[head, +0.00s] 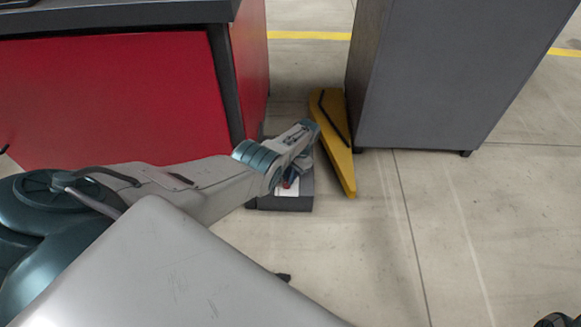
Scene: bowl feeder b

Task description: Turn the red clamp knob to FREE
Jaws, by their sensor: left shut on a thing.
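The red clamp knob (286,183) shows only as a small red patch, beside a white label on a low dark grey box (294,203) on the floor. My left arm reaches in from the left. My left gripper (293,172) points down over the box and is shut on the knob; my own wrist hides most of the fingers and much of the knob. The knob's pointer and any FREE marking cannot be made out. My right gripper is not in view.
A yellow wedge-shaped piece with a black strip (334,135) stands just right of the box. A red cabinet (110,100) with a dark top is at left. A grey cabinet (440,80) stands at back right. The floor (460,220) at right is mostly clear.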

